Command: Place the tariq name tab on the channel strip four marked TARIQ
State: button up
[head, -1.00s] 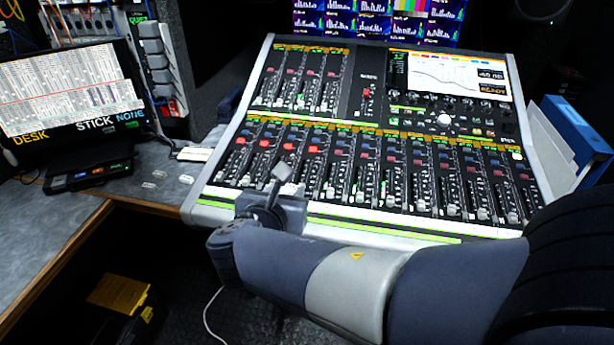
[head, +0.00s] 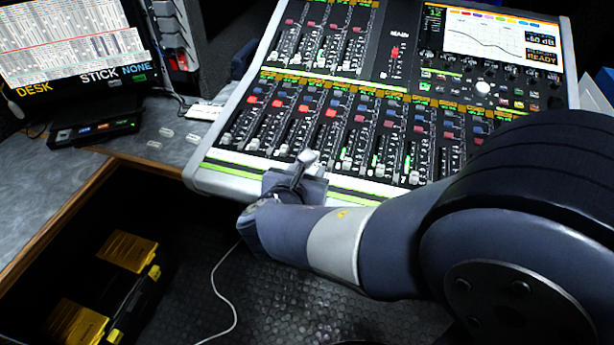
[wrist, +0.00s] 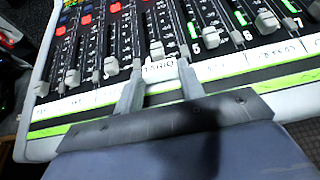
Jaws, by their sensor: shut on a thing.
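My gripper (wrist: 158,80) is shut on a small white name tab (wrist: 159,69) with dark lettering that seems to read TARIQ. The tab sits between the fingertips, over or against the white label strip (wrist: 95,98) below the faders; I cannot tell whether it touches. In the head view my gripper (head: 307,160) is at the front edge of the mixing desk (head: 225,176), below the left-middle faders. The tab is too small to make out there.
Several small clear tabs (head: 193,138) lie loose on the grey counter (head: 50,190) left of the desk. A screen (head: 75,55) and a small black box (head: 95,130) stand behind them. Raised fader caps (wrist: 157,49) are close beyond my fingertips. Yellow-and-black cases (head: 128,250) are on the floor.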

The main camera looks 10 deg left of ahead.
jog(key=shift+f, duration=0.35)
jog(key=shift+f, duration=0.15)
jog(key=o, duration=0.9)
jog(key=shift+o, duration=0.2)
jog(key=shift+s+r, duration=0.15)
jog(key=shift+r, duration=0.15)
jog(key=d+p+v, duration=0.1)
jog(key=p+v, duration=0.1)
jog(key=v, duration=0.9)
jog(key=shift+s+a, duration=0.35)
jog(key=shift+a, duration=0.1)
